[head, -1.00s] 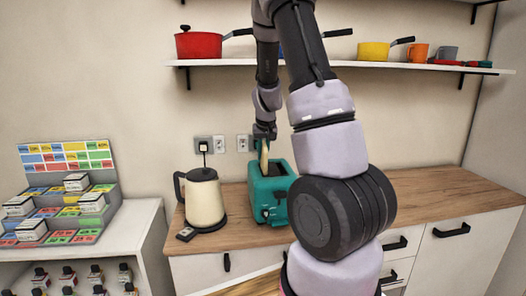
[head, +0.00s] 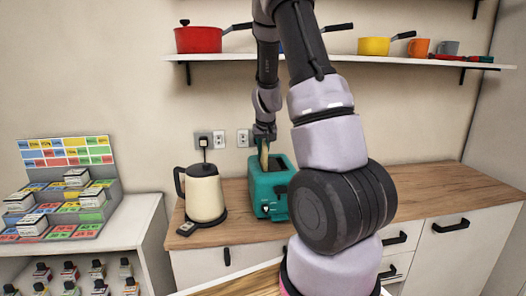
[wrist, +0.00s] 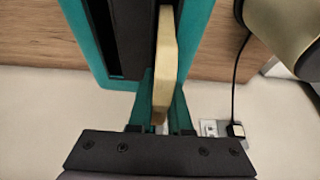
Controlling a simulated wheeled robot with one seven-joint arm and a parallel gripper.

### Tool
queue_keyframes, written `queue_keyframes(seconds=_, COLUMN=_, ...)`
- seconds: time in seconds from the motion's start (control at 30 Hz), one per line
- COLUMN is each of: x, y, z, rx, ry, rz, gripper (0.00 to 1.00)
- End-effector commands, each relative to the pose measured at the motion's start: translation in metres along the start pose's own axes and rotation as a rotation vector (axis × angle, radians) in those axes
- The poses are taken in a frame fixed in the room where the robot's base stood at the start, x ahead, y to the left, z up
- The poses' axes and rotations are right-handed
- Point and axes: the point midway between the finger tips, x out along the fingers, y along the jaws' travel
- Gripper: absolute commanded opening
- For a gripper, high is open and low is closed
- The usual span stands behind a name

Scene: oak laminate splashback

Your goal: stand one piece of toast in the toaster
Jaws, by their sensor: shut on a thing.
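The teal toaster (head: 262,194) stands on the wooden counter to the right of the kettle, its dark slots facing up. My gripper (head: 264,137) is above its back-left part, pointing down, shut on a pale upright slice of toast (head: 263,157). The wrist view shows the toast (wrist: 165,70) edge-on, alongside a dark slot of the toaster (wrist: 196,30). My gripper (wrist: 160,124) is at its near end there. The toast's lower edge is hidden, so I cannot tell how deep it sits in the slot.
A cream kettle (head: 204,195) stands close left of the toaster, with wall sockets (head: 219,140) behind. A shelf (head: 400,64) with pots and mugs hangs above. My arm hides counter to the right; the counter (head: 440,188) beyond is clear.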

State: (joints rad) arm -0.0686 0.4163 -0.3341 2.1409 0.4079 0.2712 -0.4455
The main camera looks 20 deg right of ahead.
Motion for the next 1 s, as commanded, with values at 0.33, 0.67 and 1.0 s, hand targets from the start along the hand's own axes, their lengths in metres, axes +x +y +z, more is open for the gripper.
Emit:
queue_keyframes(seconds=0.33, x=0.012, y=0.000, z=0.005, rx=0.002, ry=-0.002, rz=0.000, gripper=0.00)
queue_keyframes(seconds=0.67, x=0.023, y=0.000, z=0.011, rx=0.002, ry=-0.004, rz=0.000, gripper=0.00)
queue_keyframes(seconds=1.0, x=0.036, y=0.000, z=0.019, rx=0.001, ry=-0.013, rz=0.000, gripper=0.00)
